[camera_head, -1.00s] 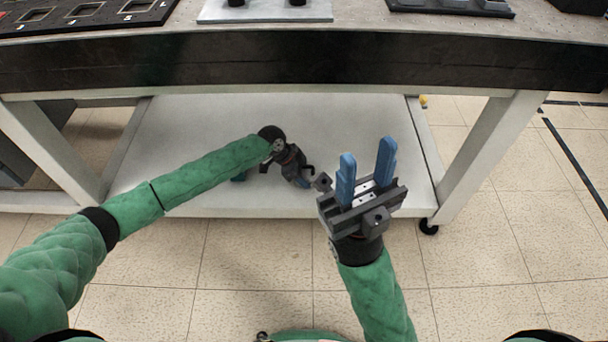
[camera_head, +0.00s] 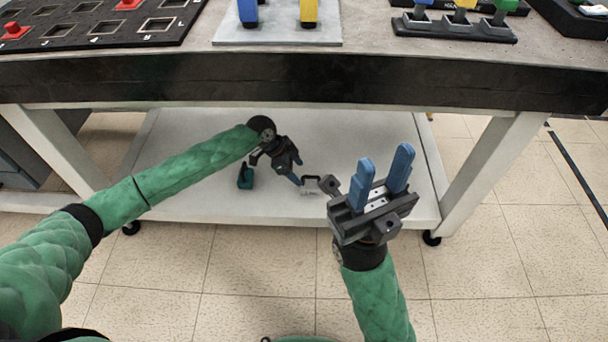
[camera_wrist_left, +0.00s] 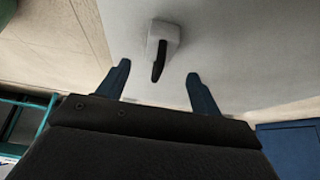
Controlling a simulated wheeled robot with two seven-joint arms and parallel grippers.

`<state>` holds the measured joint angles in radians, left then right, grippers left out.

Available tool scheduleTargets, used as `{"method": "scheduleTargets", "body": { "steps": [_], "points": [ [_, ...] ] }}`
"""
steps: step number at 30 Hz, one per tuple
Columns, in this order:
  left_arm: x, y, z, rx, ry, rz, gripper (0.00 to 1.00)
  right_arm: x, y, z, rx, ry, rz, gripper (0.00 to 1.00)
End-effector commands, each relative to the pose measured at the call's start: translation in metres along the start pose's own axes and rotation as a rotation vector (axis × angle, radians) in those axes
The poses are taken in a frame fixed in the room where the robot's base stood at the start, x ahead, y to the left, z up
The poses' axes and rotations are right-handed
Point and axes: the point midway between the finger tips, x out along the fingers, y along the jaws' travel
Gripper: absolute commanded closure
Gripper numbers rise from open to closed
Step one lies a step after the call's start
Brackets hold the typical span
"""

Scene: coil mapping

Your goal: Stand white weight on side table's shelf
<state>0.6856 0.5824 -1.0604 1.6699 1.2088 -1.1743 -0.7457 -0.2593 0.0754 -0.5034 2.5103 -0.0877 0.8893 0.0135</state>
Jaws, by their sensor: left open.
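The white weight (camera_head: 309,189), a pale block with a dark handle, sits on the table's low white shelf (camera_head: 387,150) near its front edge. In the left wrist view the weight (camera_wrist_left: 165,31) is ahead of the fingertips, between their lines, with its handle pointing toward me. My left gripper (camera_head: 296,181) is open and empty, just left of the weight in the head view; in the left wrist view its blue fingers (camera_wrist_left: 160,75) are apart and clear of the weight. My right gripper (camera_head: 383,166) is open and empty, in front of the shelf.
A teal object (camera_head: 246,177) stands on the shelf left of the weight. The tabletop (camera_head: 370,45) overhangs the shelf and holds a black board (camera_head: 95,22), a grey plate and coloured pieces. Table legs (camera_head: 490,165) flank the shelf. Its right part is bare.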

Motion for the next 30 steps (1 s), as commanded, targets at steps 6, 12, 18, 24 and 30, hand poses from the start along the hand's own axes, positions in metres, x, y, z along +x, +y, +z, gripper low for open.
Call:
{"method": "scheduleTargets", "body": {
  "steps": [6,12,18,24,30],
  "points": [
    [-0.024,0.0,0.0,0.0,-0.001,0.0,0.35,0.009,0.002,-0.001,0.004,0.011,0.014,0.64],
    [-0.028,0.0,0.0,0.0,-0.001,0.0,0.35,0.009,0.002,-0.002,0.005,0.012,0.014,0.64],
    [-0.028,0.0,0.0,0.0,0.0,0.0,0.35,0.009,0.002,-0.001,0.005,0.012,0.013,0.64],
    [-0.028,0.0,0.0,0.0,0.0,0.0,0.35,0.009,0.002,-0.001,0.005,0.011,0.011,0.64],
    [-0.017,0.015,-0.007,-0.005,0.007,0.002,0.35,0.009,0.002,-0.001,0.006,0.011,0.011,0.64]
  ]
}}
